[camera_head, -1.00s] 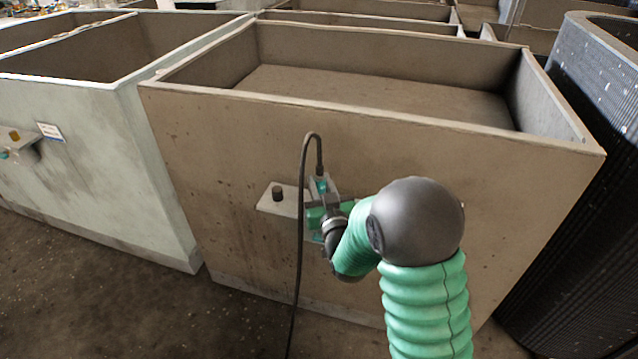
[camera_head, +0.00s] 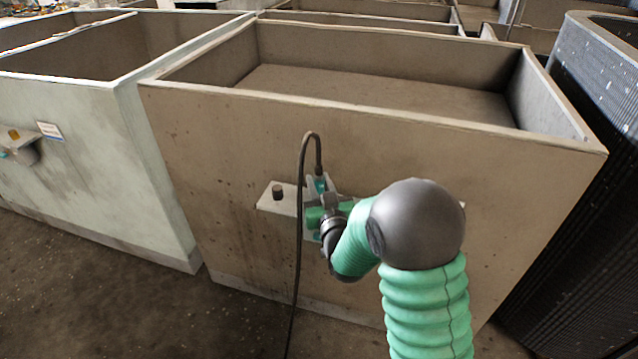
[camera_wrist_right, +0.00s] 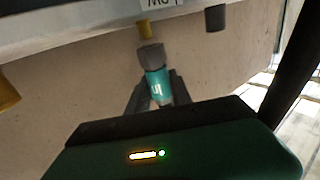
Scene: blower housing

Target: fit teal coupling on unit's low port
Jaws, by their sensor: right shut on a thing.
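The teal coupling (camera_wrist_right: 157,88) has a grey collar at its front end and is held between the dark fingers of my right gripper (camera_wrist_right: 152,98). In the wrist view its collar lies right at a small brass port (camera_wrist_right: 144,28) under the unit's grey edge (camera_wrist_right: 85,30); I cannot tell if they touch or are joined. In the head view a bit of teal (camera_head: 320,185) shows beneath the black hose end, and my right gripper (camera_head: 318,212) is in front of the unit's grey ledge (camera_head: 285,204), hiding much of it. My left gripper is not in view.
A dark port (camera_wrist_right: 215,18) and another brass fitting (camera_wrist_right: 6,92) flank the brass port. The black hose (camera_head: 301,230) arches up and hangs to the floor. A brown open bin (camera_head: 230,150) backs the ledge; a pale bin (camera_head: 100,150) stands left.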

